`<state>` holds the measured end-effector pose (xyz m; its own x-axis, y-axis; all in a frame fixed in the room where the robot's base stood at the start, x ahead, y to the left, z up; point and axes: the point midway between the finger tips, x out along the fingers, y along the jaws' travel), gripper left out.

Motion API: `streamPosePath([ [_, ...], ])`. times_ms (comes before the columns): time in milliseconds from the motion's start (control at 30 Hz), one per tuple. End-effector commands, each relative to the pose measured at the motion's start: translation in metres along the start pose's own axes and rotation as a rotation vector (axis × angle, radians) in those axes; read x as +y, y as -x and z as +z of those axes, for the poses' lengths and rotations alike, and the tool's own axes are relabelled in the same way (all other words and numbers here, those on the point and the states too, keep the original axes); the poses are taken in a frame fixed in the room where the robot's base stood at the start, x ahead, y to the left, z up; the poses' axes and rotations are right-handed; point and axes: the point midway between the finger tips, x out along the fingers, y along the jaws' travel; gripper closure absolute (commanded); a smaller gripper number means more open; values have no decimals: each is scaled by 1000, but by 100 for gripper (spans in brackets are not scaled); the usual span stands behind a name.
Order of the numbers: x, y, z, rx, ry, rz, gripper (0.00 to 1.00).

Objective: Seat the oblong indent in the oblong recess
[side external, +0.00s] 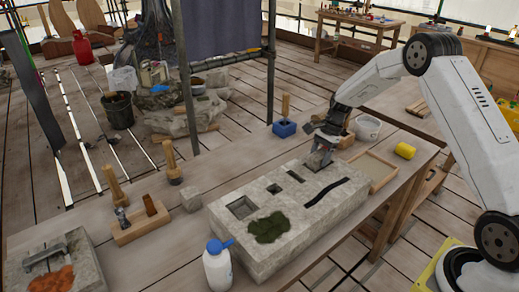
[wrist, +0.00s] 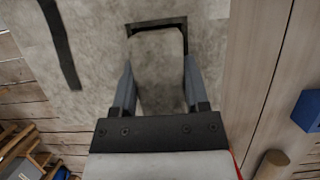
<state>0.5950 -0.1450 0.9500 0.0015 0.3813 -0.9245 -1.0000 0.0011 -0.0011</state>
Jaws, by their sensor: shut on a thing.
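My gripper (side external: 323,143) is over the far right end of a pale stone slab (side external: 290,235), pointing down. It is shut on a grey stone block, the oblong indent (side external: 317,161). In the wrist view my gripper (wrist: 159,75) has one finger on each side of the block (wrist: 160,98). The dark edge of a recess (wrist: 157,25) shows beyond the block and along its right side. The block overlaps this opening; I cannot tell how deep it sits, if at all. The fingers hide its sides.
The slab's top has a large square recess (side external: 241,208), smaller openings, a dark slot (side external: 326,192) and green moss (side external: 268,228). A white bottle (side external: 217,265) stands at the front.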

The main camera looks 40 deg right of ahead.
Motion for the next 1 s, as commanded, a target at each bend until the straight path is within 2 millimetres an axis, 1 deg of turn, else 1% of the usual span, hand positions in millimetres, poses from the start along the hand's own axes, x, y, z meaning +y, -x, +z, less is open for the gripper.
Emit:
streamPosePath([
  [100,0,-2,-1,0,0,-1,100],
  [133,0,-3,-1,0,0,1,38],
  [167,0,-3,-1,0,0,1,29],
  [200,0,-3,-1,0,0,1,16],
  [233,0,-3,-1,0,0,1,7],
  [667,0,0,0,0,0,0,6],
  [867,0,14,0,0,0,-1,6],
  [1000,0,32,0,1,1,-2,6],
])
